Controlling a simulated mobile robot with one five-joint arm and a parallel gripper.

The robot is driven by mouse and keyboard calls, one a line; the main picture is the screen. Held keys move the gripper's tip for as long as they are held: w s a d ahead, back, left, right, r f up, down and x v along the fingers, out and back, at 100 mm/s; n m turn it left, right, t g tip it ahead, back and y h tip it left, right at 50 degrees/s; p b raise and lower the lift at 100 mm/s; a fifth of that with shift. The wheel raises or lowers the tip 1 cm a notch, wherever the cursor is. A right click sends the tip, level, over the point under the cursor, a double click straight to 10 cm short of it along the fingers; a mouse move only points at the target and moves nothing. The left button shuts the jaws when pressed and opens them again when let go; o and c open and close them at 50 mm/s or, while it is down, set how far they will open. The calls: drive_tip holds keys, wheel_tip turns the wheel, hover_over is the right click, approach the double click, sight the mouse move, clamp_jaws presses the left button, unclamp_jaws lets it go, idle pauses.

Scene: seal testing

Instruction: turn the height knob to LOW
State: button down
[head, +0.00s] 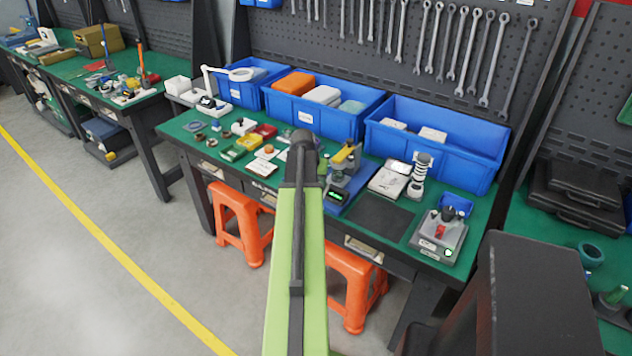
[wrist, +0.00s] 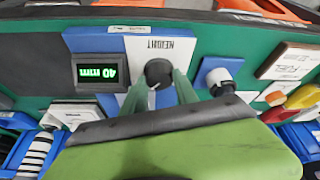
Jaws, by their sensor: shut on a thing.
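The height knob (wrist: 158,70) is a dark round knob on a white and blue panel, beside an upside-down HEIGHT label (wrist: 160,45) in the wrist view. My gripper (wrist: 161,82) has its two green fingers on either side of the knob, shut on it. A small white mark shows at the knob's lower edge; no LOW mark is readable. The display (wrist: 98,73) beside it glows green and reads 40 mm. In the head view the blue-based device (head: 353,190) with its green display (head: 335,196) stands on the bench, and my arm hides the knob and gripper.
A black-and-white knob (wrist: 218,80) on a blue block sits close beside my fingers. Blue bins (head: 320,118) line the bench's back. A grey scale-like device (head: 438,240) stands at the right. A dark mat (head: 380,218) lies bare between. Orange stools (head: 240,215) stand below.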

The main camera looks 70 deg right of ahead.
drive_tip(key=n, duration=0.2)
drive_tip(key=n+t, duration=0.1)
drive_tip(key=n, duration=0.1)
drive_tip(key=shift+s+n+t, duration=0.1)
drive_tip(key=shift+n+t, duration=0.2)
drive_tip(key=shift+s+n+t+y, duration=0.1)
drive_tip(key=shift+n+t+y, duration=0.45)
drive_tip(key=shift+n, duration=1.35)
drive_tip(key=c, duration=0.9)
unclamp_jaws()
drive_tip(key=shift+c, duration=0.2)
